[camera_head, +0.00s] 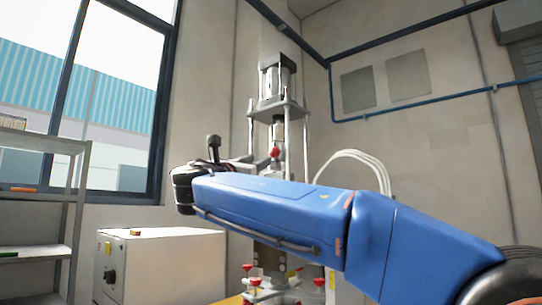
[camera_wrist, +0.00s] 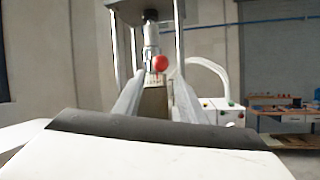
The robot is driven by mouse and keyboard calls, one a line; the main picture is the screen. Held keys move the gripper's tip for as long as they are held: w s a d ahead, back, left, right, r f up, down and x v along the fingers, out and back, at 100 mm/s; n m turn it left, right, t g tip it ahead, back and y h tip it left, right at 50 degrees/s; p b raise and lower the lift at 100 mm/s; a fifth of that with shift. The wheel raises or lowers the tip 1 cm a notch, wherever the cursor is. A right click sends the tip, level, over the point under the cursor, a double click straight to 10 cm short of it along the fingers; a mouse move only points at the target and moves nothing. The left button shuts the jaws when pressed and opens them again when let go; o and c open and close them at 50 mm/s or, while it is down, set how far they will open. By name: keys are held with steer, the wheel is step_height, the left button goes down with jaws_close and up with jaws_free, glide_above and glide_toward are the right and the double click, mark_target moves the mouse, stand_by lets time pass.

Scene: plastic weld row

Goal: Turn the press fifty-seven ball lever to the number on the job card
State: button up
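The press (camera_head: 278,100) stands against the back wall, a metal frame with posts and a cylinder on top. A red ball (camera_head: 275,152) sits on its front; in the wrist view the red ball (camera_wrist: 160,63) shows beside the press's central shaft, above a small pale marked plate (camera_wrist: 153,79) whose marks are too small to read. My gripper (camera_wrist: 157,88) points at the press with its two fingers apart, nothing seen between them. The ball appears just above and beyond the fingertips. No readable job card shows. My blue arm hides the press's middle in the head view.
A white cabinet (camera_head: 165,266) with a dark knob stands at lower left, beside a metal shelf (camera_head: 40,200). Red and yellow knobs (camera_head: 255,282) show below my arm. White hoses (camera_head: 350,158) arch right of the press. A workbench (camera_wrist: 285,112) stands far right.

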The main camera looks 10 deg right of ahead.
mark_target(272, 154)
steer(key=x, duration=1)
steer(key=shift+d, duration=0.15)
jaws_close()
